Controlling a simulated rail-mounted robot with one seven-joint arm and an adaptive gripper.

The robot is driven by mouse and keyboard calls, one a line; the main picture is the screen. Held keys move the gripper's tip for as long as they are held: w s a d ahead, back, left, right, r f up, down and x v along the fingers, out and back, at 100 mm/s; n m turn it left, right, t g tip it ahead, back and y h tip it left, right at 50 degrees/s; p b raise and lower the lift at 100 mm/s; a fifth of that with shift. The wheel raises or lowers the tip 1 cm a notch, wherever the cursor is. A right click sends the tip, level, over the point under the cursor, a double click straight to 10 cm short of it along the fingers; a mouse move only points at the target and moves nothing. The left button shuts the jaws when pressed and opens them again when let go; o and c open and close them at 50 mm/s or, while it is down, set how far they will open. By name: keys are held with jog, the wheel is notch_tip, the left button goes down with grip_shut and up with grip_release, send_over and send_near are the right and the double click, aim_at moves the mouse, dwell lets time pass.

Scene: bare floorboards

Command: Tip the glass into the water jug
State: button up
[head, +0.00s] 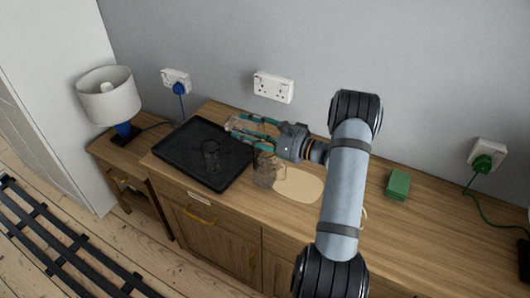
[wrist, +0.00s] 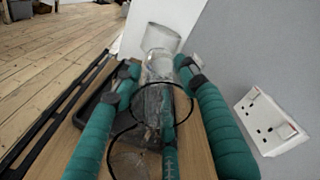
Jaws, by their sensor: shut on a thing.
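My gripper (head: 250,129) reaches in from the right, roughly level, with its teal fingers shut on a clear glass (head: 236,125). The glass also shows between the fingers in the wrist view (wrist: 158,75); its exact tilt is hard to tell. The clear water jug (head: 268,172) stands on the sideboard, just right of the tray and below my gripper. Its rim seems to show low in the wrist view (wrist: 128,129), partly behind a finger. The held glass is above and left of the jug in the head view. I cannot tell whether liquid is in either.
A beige patch or mat (head: 300,187) lies right of the jug. A green block (head: 398,185) sits further right, and a lamp (head: 109,97) at left. The wall with sockets is close behind.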

jog(key=shift+d+t+y+b, duration=0.15)
jog(key=shift+t+y+b, duration=0.2)
jog(key=shift+b, duration=1.4)
jog(key=shift+b, duration=0.45)
